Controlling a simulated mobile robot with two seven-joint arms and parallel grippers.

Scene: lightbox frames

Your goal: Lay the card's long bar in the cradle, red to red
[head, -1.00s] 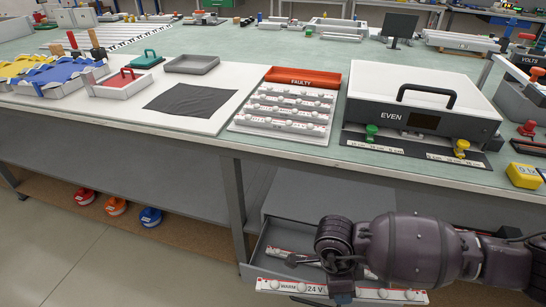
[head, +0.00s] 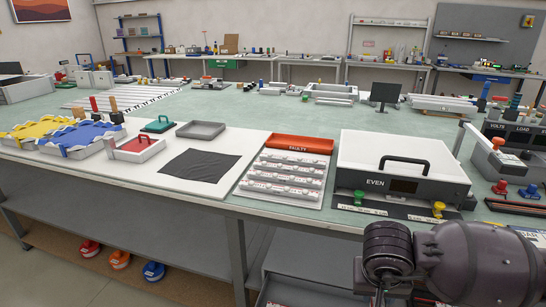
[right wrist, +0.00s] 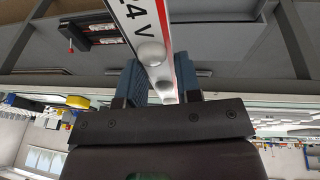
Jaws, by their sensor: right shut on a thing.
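My right gripper (right wrist: 160,85) is shut on a white bar (right wrist: 143,32) in the right wrist view. The bar has a red stripe along one edge, round silvery domes and lettering that ends in "4 V". In the head view my right arm comes in at the bottom right; its gripper end is cut off by the lower edge, and the held bar cannot be made out there. The EVEN box (head: 405,168) is grey-white with a black handle and a dark front. I cannot tell which thing is the cradle or the card. My left gripper is out of view.
An open drawer (head: 295,289) is below the table edge. Green (head: 359,197) and yellow (head: 438,208) knobs stand before the EVEN box.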

